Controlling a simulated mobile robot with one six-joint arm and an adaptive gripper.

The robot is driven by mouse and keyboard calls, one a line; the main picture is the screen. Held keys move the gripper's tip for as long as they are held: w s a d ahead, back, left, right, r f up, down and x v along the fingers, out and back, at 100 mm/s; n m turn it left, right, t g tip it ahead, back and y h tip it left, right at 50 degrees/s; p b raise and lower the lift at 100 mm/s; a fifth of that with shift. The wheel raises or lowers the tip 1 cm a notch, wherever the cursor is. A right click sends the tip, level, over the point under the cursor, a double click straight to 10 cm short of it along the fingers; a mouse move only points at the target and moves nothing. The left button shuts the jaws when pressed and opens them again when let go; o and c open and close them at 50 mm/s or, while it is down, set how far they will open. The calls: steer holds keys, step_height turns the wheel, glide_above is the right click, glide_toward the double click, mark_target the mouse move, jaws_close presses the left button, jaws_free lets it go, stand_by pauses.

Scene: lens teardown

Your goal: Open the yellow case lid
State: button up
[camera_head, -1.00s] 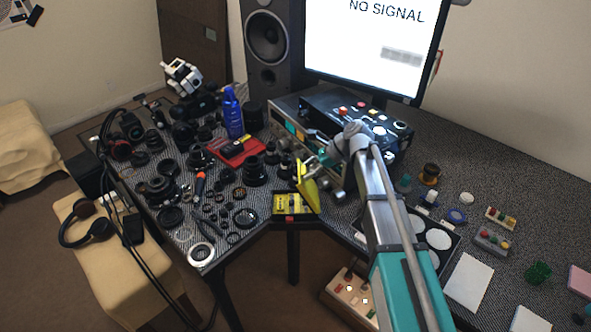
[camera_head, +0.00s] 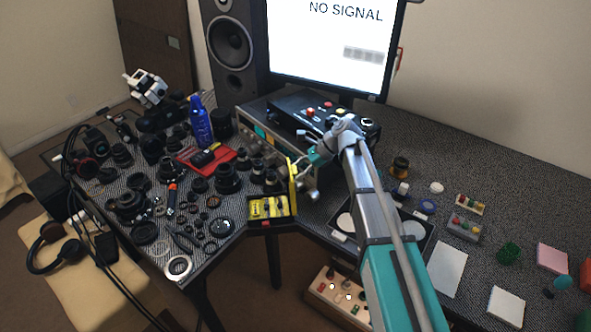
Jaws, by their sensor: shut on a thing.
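The yellow case (camera_head: 270,207) sits at the front inner edge of the table, with a black body and yellow contents showing inside. Its yellow lid (camera_head: 292,174) stands up roughly vertical along the case's right side. My gripper (camera_head: 301,172) is at the lid's upper part, shut on it, coming from the right. The fingertips are small and partly hidden by the arm and lid.
Dark lens parts (camera_head: 228,180) and a red mat (camera_head: 213,158) lie left of the case. A blue bottle (camera_head: 201,124) stands behind them. An electronics box (camera_head: 262,128) stands behind my gripper. A white sheet (camera_head: 447,268) lies to the right.

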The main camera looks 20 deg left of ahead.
steer(key=shift+w, duration=0.15)
steer(key=o, duration=1.3)
steer(key=shift+w+f, duration=0.1)
steer(key=shift+f, duration=0.05)
steer(key=shift+o, duration=0.2)
